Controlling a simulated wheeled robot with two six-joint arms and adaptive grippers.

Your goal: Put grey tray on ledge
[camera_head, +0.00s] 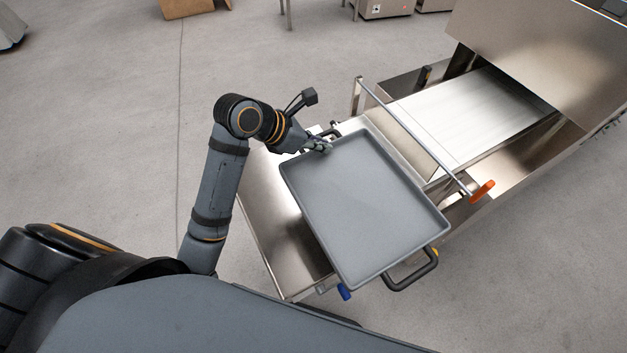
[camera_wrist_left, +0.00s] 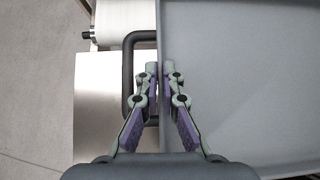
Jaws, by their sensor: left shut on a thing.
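The grey tray (camera_head: 365,205) is a shallow rectangular pan with a raised rim and black handles. It lies over the steel ledge (camera_head: 275,215) at the end of the machine, turned at an angle to it. My left gripper (camera_head: 328,146) is at the tray's far-left edge, shut on the rim. In the left wrist view, the fingertips (camera_wrist_left: 160,66) pinch the tray's wall (camera_wrist_left: 162,25) beside a black handle (camera_wrist_left: 128,75). The near handle (camera_head: 412,272) sticks out past the ledge at lower right. I cannot tell whether the tray's underside touches the ledge. My right gripper is not visible.
The dough machine's conveyor belt (camera_head: 470,115) lies beyond the tray. A metal bar (camera_head: 410,130) with an orange knob (camera_head: 482,191) crosses in front of it. A blue knob (camera_head: 344,291) shows below the tray. A cardboard box (camera_head: 190,8) stands far back. The floor at left is clear.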

